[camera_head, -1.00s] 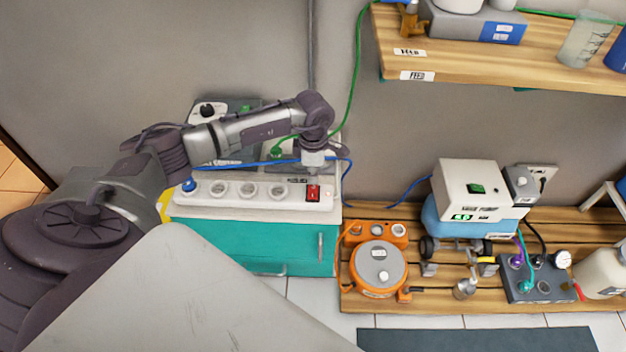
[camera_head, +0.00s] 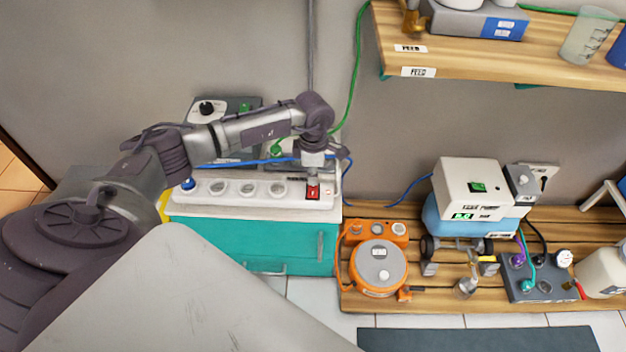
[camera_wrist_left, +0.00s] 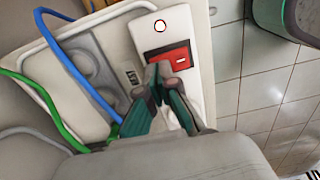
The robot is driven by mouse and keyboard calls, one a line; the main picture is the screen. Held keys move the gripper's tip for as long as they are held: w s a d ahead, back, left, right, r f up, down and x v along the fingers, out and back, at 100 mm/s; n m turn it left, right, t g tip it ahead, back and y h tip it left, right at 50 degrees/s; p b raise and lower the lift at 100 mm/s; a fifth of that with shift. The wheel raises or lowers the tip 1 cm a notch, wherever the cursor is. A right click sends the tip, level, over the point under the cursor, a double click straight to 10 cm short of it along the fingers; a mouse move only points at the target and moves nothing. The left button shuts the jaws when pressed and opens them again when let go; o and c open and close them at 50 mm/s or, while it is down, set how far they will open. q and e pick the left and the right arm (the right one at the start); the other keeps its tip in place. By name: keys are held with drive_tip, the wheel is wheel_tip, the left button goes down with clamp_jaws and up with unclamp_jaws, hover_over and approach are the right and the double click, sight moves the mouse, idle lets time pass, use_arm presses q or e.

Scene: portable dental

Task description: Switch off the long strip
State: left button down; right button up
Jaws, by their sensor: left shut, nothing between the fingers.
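The long white power strip (camera_head: 205,199) lies on top of a teal cabinet, with several round sockets and a blue plug in its left end. Its red rocker switch (camera_head: 313,192) sits at the right end. In the left wrist view the red switch (camera_wrist_left: 177,57) shows close up, below a small round indicator. My left gripper (camera_head: 312,178) points down at the switch. In the left wrist view its fingertips (camera_wrist_left: 162,72) are together, empty, and overlap the switch's lower left edge; whether they touch it I cannot tell. My right gripper is not in view.
A blue cable (camera_head: 245,163) and a green cable (camera_head: 360,70) run behind the strip. An orange cable reel (camera_head: 379,268) and a white and blue pump unit (camera_head: 468,190) stand on the wooden bench to the right. A wooden shelf (camera_head: 470,62) hangs above.

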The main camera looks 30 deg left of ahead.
use_arm(q)
drive_tip(key=shift+f+b, duration=0.45)
drive_tip(key=shift+f, duration=0.25)
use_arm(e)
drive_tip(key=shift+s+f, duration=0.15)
use_arm(q)
drive_tip(key=shift+r, duration=0.1)
wheel_tip(320, 180, up, 3)
drive_tip(key=shift+f+p, duration=0.15)
drive_tip(key=shift+p, duration=1)
drive_tip(key=shift+r, duration=0.2)
drive_tip(key=shift+r+p, duration=0.75)
drive_tip(key=shift+r, duration=0.15)
drive_tip(key=shift+r+p, duration=0.75)
drive_tip(key=shift+r, duration=0.25)
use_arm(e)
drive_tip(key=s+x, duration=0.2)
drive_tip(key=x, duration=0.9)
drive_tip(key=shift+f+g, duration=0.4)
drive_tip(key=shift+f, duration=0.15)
